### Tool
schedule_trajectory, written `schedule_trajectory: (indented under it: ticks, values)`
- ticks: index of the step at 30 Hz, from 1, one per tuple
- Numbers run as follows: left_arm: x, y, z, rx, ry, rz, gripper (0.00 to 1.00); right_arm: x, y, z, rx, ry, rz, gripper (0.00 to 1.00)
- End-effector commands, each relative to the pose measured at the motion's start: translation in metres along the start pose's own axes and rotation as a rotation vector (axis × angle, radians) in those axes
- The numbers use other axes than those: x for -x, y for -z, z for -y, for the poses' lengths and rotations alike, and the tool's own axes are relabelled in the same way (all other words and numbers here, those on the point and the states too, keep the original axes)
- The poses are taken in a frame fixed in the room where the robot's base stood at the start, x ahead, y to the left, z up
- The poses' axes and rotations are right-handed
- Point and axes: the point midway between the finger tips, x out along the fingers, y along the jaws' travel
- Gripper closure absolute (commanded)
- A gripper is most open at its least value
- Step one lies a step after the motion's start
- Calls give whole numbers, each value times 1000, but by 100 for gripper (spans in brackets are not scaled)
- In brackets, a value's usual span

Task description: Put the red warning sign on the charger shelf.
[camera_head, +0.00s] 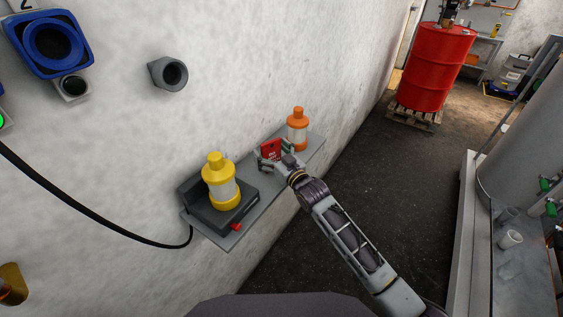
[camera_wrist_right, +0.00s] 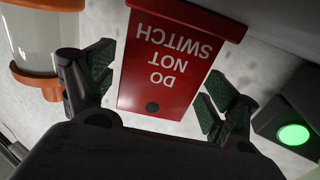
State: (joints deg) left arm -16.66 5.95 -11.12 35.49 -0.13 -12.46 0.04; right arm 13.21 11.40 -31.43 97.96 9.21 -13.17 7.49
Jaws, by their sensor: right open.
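The red warning sign (camera_head: 270,149) stands on the grey charger shelf (camera_head: 266,201), between the yellow-capped bottle and the orange-capped bottle. In the right wrist view the sign (camera_wrist_right: 168,60) appears upside down with the white words "DO NOT SWITCH". Its wider base edge is at the top there, against a grey surface. My right gripper (camera_head: 278,158) is at the sign. Its two green-padded fingers are open, one on each side of the sign, with gaps showing between pads and sign. My left gripper is not in view.
The yellow-capped bottle (camera_head: 220,182) stands on a dark charger box (camera_head: 254,192) on the shelf. The orange-capped bottle (camera_head: 297,129) stands at the far end, close to one finger. A dark box with a green light (camera_wrist_right: 293,134) is beside the other. A red drum (camera_head: 437,68) stands behind.

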Motion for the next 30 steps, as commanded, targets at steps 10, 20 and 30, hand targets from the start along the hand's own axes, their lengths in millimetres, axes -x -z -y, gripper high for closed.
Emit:
schedule_trajectory:
  ticks: [10, 20, 30]
  values:
    - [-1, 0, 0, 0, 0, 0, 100, 23, -1, 0, 0, -1, 0, 13]
    - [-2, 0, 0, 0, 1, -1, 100, 56, -1, -1, 1, -1, 1, 13]
    - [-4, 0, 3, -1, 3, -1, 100, 89, -1, 0, 0, 0, 1, 13]
